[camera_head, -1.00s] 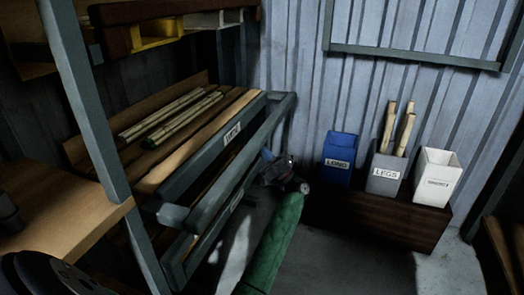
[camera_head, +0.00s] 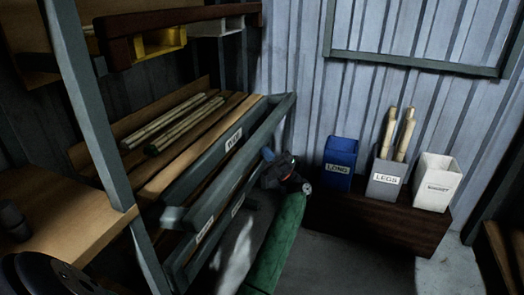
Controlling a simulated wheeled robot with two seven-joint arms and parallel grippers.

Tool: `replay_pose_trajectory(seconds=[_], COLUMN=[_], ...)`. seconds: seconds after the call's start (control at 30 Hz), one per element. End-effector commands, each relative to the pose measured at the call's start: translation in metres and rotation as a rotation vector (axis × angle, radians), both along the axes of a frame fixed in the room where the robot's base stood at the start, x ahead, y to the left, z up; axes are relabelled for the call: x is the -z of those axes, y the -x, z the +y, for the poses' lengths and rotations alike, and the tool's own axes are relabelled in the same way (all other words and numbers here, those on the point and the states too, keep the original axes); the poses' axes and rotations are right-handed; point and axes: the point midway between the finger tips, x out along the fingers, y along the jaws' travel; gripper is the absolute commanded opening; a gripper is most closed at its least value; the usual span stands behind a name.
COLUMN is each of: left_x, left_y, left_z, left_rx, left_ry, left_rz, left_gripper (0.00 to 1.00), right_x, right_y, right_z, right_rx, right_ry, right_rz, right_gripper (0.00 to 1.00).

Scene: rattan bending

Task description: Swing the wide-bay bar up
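A grey bar frame with a pale label (camera_head: 233,139) runs along the front of the wooden shelf. The label is too small to read surely. A long grey bar (camera_head: 263,128) stands just outside it, joined by short arms at its ends. A lower grey bar with two pale labels (camera_head: 203,230) runs beneath. My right gripper (camera_head: 272,161), dark with blue and red parts, is just right of the bars' far half, at the end of my green arm. Its fingers are small and dark, so contact and opening are unclear. My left gripper is not in view.
Canes (camera_head: 172,122) lie on the wooden shelf (camera_head: 170,180). A blue LONG bin (camera_head: 339,155), a grey LEGS bin (camera_head: 386,180) holding sticks, and a white bin (camera_head: 436,180) stand on a brown box (camera_head: 390,228). A grey post (camera_head: 85,110) rises at left. Floor is clear at lower right.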

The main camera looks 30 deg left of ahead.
Motion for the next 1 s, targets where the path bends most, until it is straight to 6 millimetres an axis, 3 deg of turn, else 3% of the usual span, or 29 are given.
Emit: replay_pose_trajectory(seconds=[0.2, 0.67, 1.0], left_x=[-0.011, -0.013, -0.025], left_y=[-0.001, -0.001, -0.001], left_z=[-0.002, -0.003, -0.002], left_rx=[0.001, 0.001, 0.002], left_ry=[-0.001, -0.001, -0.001], left_rz=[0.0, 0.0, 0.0], left_gripper=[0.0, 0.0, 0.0], right_x=[-0.008, -0.009, -0.019], right_y=[0.0, 0.0, 0.0], right_z=[0.0, 0.0, 0.0], right_rx=[0.0, 0.0, 0.0], right_ry=[0.0, 0.0, 0.0], right_rz=[0.0, 0.0, 0.0], right_gripper=[0.49, 0.49, 0.49])
